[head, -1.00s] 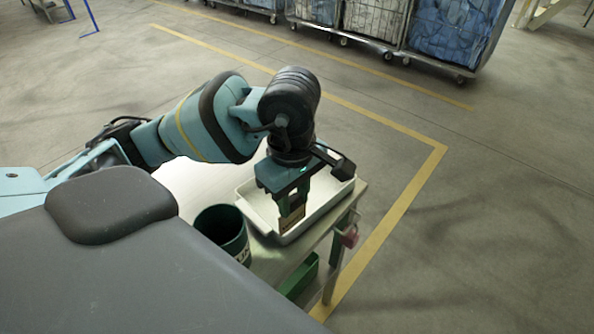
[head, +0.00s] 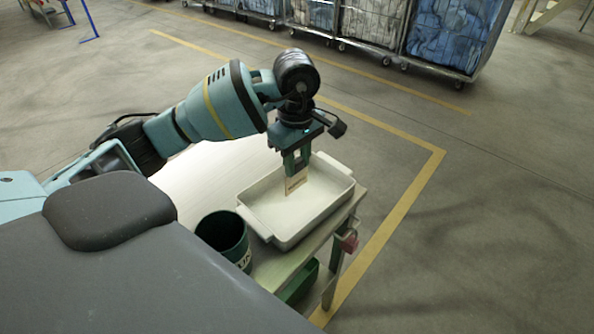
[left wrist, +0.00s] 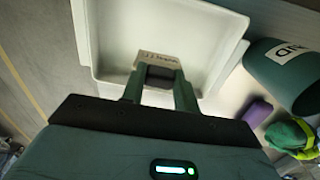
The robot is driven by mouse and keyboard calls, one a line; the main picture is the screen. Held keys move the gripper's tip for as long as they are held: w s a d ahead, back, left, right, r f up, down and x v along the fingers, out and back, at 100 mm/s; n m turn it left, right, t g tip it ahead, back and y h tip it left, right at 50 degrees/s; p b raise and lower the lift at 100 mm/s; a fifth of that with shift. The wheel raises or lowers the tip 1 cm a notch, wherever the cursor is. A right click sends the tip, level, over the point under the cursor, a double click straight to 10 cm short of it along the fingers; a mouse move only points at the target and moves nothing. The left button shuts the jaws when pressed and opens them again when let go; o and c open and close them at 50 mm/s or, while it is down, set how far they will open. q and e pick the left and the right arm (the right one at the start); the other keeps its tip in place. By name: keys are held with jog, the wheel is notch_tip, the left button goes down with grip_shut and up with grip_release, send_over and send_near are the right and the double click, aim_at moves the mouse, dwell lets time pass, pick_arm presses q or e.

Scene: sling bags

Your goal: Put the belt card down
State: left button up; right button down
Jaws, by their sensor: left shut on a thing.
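The belt card (head: 294,184) is a small tan card with dark print, hanging upright between the fingertips of my left gripper (head: 296,170). My left gripper is shut on it and points down over the white tray (head: 270,231). The tray looks otherwise empty. My right gripper is out of view.
A dark green bin (head: 224,236) with white lettering stands beside the tray on the pale table (head: 200,180). In the left wrist view a purple item (left wrist: 257,112) and a green item (left wrist: 288,134) lie near the bin. Wheeled cages (head: 452,35) stand far behind.

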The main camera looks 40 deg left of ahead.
aim_at(297, 172)
pick_arm(q)
jog(key=shift+f, duration=1.65)
jog(key=shift+f, duration=0.15)
jog(key=o, duration=1)
notch_tip(297, 172, up, 12)
jog(key=shift+r+p, duration=0.15)
jog(key=shift+p, duration=0.2)
